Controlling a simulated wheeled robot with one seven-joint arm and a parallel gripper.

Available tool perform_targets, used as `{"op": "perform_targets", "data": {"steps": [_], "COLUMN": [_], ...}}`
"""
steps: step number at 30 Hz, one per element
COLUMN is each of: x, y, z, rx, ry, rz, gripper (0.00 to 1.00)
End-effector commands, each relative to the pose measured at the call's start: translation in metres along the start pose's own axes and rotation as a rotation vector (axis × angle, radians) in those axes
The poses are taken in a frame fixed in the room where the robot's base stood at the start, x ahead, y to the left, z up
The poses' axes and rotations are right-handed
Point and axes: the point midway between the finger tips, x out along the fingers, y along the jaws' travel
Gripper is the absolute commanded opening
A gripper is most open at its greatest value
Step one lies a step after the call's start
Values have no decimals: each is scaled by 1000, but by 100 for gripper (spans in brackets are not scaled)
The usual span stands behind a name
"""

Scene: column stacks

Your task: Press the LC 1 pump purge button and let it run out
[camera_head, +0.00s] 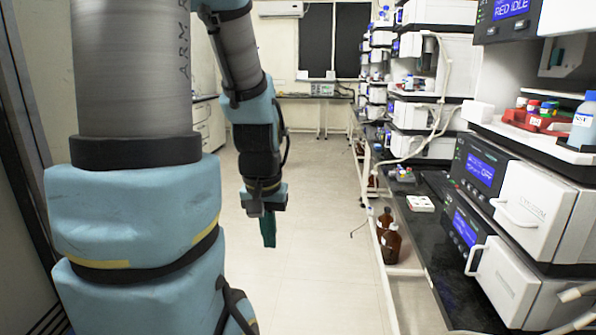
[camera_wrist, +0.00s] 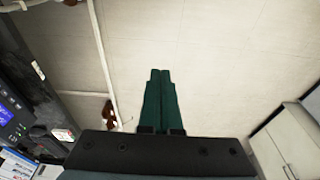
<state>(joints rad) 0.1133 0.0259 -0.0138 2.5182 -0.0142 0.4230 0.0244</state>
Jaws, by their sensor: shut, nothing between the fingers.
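Stacks of white and black instrument modules stand along the bench on the right in the head view. The nearest stack has a module with a blue screen reading OFF (camera_head: 480,170) and a lower module with a blue screen (camera_head: 464,229). I cannot tell which one is the LC 1 pump, and no purge button label is readable. My gripper (camera_head: 268,243) hangs pointing down over the aisle, left of the bench and apart from the modules. In the wrist view its two green fingers (camera_wrist: 160,72) are together with nothing between them.
The black bench top (camera_head: 440,262) carries a small white box (camera_head: 420,203). Brown bottles (camera_head: 391,244) stand low beside the bench's white frame. A red tray (camera_head: 530,118) and a blue-capped bottle (camera_head: 584,122) top the near stack. The aisle floor (camera_head: 320,200) is clear.

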Motion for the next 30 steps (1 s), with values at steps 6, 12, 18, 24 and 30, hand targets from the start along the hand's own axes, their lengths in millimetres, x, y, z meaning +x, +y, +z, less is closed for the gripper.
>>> {"op": "perform_targets", "data": {"steps": [6, 12, 18, 24, 30], "x": [6, 6, 6, 6, 6], "y": [-7, -6, -6, -6, -6], "z": [23, 22, 22, 22, 22], "rx": [-43, -41, -40, -39, -39], "ry": [-38, -36, -36, -36, -36], "rz": [-7, -7, -7, -7, -7], "gripper": [0, 0, 0, 0, 0]}}
